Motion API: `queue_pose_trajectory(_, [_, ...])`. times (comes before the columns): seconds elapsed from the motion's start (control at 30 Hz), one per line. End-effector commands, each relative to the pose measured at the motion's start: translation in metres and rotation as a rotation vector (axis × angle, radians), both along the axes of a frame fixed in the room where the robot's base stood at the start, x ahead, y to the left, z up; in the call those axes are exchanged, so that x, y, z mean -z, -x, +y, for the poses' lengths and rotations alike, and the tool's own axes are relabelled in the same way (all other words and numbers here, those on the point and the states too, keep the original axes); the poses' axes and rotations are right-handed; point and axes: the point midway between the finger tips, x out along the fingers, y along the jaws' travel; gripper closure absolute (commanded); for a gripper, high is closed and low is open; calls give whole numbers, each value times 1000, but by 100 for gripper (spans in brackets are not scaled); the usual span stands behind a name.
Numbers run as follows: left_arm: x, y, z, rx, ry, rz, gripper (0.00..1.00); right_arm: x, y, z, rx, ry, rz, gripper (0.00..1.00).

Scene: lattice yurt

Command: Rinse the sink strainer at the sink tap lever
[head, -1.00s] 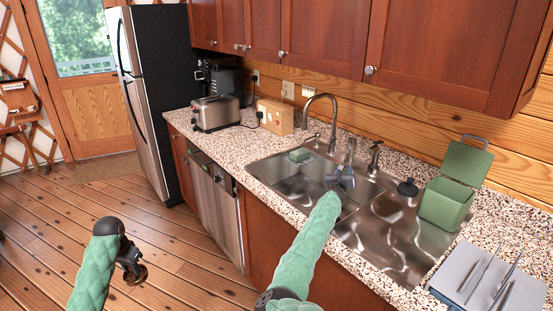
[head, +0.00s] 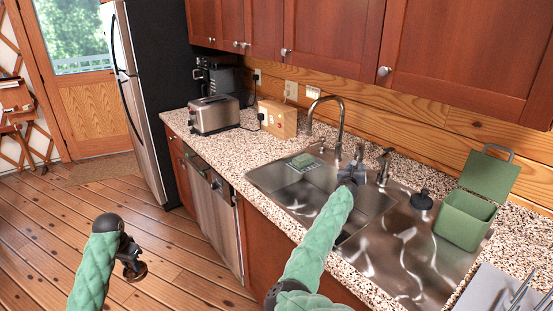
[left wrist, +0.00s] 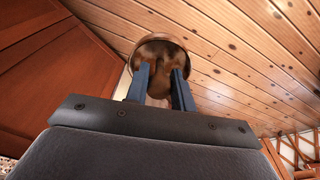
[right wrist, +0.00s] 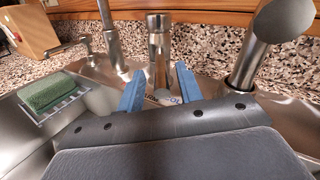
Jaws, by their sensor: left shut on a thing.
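My left gripper (head: 132,262) hangs low over the floor, shut on the sink strainer, a small round brown metallic piece (head: 136,273). In the left wrist view the strainer (left wrist: 158,62) shows as a round bowl between the fingertips. My right gripper (head: 354,174) is over the sink, at the back rim near the tap (head: 328,103). In the right wrist view its blue fingers (right wrist: 160,88) are apart and empty. An upright chrome fitting (right wrist: 158,45) stands just beyond them; I cannot tell for sure whether it is the tap lever. The steel sink (head: 405,240) lies below.
A green sponge (head: 303,160) sits on a rack in the sink's left side. A black-topped stopper (head: 422,201) and an open green bin (head: 465,218) are at the right. A toaster (head: 214,115) stands on the counter at left. The floor at left is clear.

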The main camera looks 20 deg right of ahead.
Motion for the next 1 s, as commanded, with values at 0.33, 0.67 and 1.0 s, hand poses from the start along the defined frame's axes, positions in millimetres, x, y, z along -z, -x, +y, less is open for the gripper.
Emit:
queue_pose_trajectory(0.33, [0, 0, 0, 0, 0, 0, 99, 0, 2, -4, 1, 1, 0, 64])
queue_pose_trajectory(0.67, [0, 0, 0, 0, 0, 0, 99, 0, 2, -4, 1, 1, 0, 100])
queue_pose_trajectory(1.0, [-16, 0, 0, 0, 0, 0, 99, -7, 2, -17, 3, -11, 19, 100])
